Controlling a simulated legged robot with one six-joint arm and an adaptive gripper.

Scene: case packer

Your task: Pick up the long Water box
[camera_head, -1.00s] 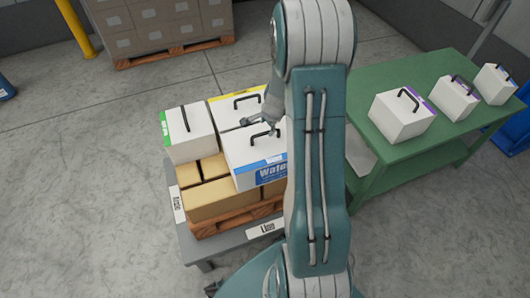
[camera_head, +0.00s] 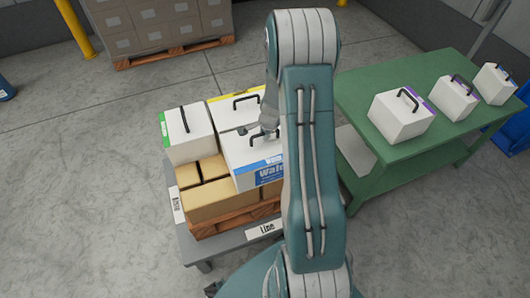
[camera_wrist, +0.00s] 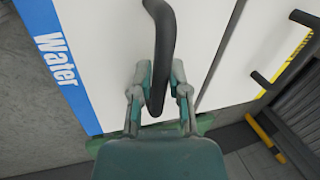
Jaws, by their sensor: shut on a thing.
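The long Water box (camera_head: 238,160) is white with a blue "Water" label along its front edge and a black handle on top. It sits on the front right of the stack of brown cartons. My gripper (camera_head: 266,134) is at its handle, with my arm hiding the box's right part. In the wrist view my gripper (camera_wrist: 160,98) has a finger on each side of the black handle (camera_wrist: 163,40) and is shut on it. The box's white top (camera_wrist: 105,45) and blue label (camera_wrist: 62,68) show below.
A yellow-labelled white box (camera_head: 222,112) stands right behind the Water box, and a green-labelled one (camera_head: 190,140) stands to its left. Brown cartons (camera_head: 215,203) and a pallet lie under them on a grey stand (camera_head: 205,250). A green table (camera_head: 360,92) with white boxes stands at right.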

